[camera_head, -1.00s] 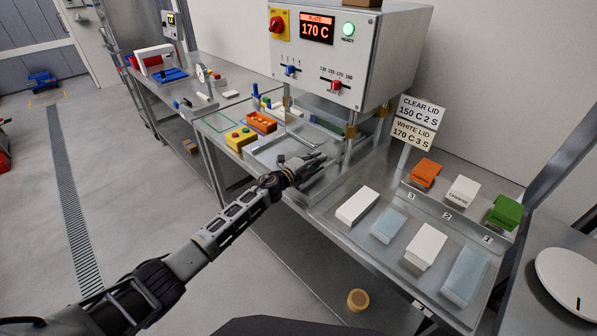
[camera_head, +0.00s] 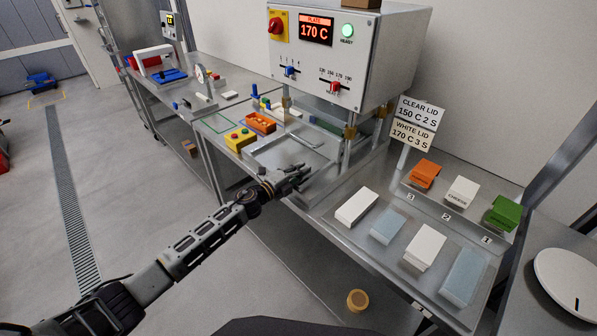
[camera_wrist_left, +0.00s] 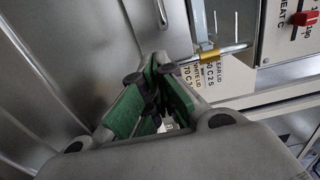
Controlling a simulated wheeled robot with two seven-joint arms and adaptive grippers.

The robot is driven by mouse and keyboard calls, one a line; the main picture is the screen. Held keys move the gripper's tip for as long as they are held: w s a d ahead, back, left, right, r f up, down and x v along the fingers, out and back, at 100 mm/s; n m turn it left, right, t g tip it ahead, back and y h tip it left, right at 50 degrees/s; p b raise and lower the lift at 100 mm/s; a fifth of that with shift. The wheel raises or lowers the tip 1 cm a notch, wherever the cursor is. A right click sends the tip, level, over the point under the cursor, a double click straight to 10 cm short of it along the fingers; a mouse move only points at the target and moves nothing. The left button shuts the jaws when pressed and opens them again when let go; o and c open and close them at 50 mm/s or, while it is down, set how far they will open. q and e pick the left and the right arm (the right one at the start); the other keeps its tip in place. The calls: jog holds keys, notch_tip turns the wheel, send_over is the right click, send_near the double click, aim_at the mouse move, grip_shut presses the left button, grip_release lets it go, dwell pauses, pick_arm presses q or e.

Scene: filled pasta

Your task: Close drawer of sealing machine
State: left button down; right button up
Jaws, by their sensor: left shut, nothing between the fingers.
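The sealing machine (camera_head: 350,55) stands at the back of the bench, its red display reading 170 C and its green lamp lit. Its drawer (camera_head: 285,153), a grey metal tray with a bar handle, lies below and to the left of the machine head and looks pulled out. My left gripper (camera_head: 300,174) is shut and empty, at the front right edge of the drawer; I cannot tell if it touches. In the left wrist view the green-padded fingers (camera_wrist_left: 155,97) meet, with a metal post and brass collar beyond. My right gripper is not in view.
White and clear lid stacks (camera_head: 356,207) lie on the right bench, with orange, white and green packs behind. Signs (camera_head: 415,122) stand by the machine's right post.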

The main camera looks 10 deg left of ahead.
pick_arm(q)
jog(key=shift+s+a, duration=0.4)
jog(key=shift+s, duration=0.1)
dwell(0.4)
